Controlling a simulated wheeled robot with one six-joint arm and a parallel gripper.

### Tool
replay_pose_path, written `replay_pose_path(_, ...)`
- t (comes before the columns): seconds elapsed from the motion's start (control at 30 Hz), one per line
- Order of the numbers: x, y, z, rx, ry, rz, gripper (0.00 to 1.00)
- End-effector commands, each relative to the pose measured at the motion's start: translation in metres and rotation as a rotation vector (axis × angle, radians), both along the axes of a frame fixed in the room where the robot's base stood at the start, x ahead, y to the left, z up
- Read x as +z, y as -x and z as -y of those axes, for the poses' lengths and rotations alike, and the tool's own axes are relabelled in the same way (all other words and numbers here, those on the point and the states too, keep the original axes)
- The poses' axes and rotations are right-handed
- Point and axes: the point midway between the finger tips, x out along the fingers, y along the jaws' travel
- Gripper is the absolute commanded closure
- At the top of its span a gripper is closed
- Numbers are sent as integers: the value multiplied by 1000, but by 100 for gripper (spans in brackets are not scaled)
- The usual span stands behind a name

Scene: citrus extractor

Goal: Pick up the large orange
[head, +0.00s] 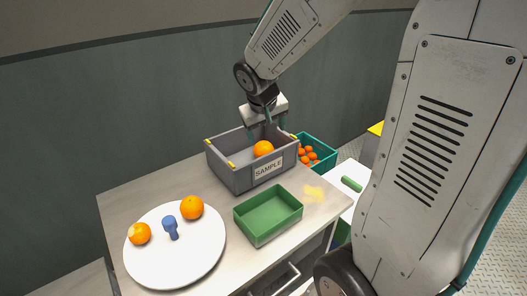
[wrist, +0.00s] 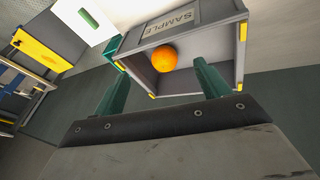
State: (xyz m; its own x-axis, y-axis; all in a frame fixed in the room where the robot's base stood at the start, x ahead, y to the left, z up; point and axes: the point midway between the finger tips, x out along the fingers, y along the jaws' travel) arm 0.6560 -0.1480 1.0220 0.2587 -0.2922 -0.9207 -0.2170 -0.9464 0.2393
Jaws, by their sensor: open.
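One orange (head: 263,148) is inside the grey bin labelled SAMPLE (head: 228,178); it also shows in the wrist view (wrist: 164,58). Two more oranges stand on the white round plate (head: 178,269): a larger-looking whole one (head: 192,208) and one with a pale patch (head: 140,233). My gripper (head: 267,128) is above the back of the grey bin. In the wrist view its two green fingers (wrist: 160,84) are spread apart, with the binned orange beyond them and nothing between them.
A blue knob-like piece (head: 170,228) stands on the plate between the oranges. An empty green tray (head: 268,228) is in front of the bin. A teal crate (head: 325,154) with several small orange fruits (head: 307,154) is right of the bin, whose walls surround the orange.

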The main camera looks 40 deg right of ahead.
Motion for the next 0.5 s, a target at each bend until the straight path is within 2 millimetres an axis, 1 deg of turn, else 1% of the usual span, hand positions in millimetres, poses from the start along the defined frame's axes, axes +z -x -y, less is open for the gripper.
replay_pose_path(0.03, -18, -17, 11, -2, 5, 1, 25)
replay_pose_path(0.1, -39, -38, 21, 1, 8, 21, 25)
replay_pose_path(0.2, -64, -60, 33, 9, 5, 43, 25)
replay_pose_path(0.3, -82, -75, 41, 16, -1, 59, 25)
replay_pose_path(0.5, -102, -87, 47, 21, -7, 70, 25)
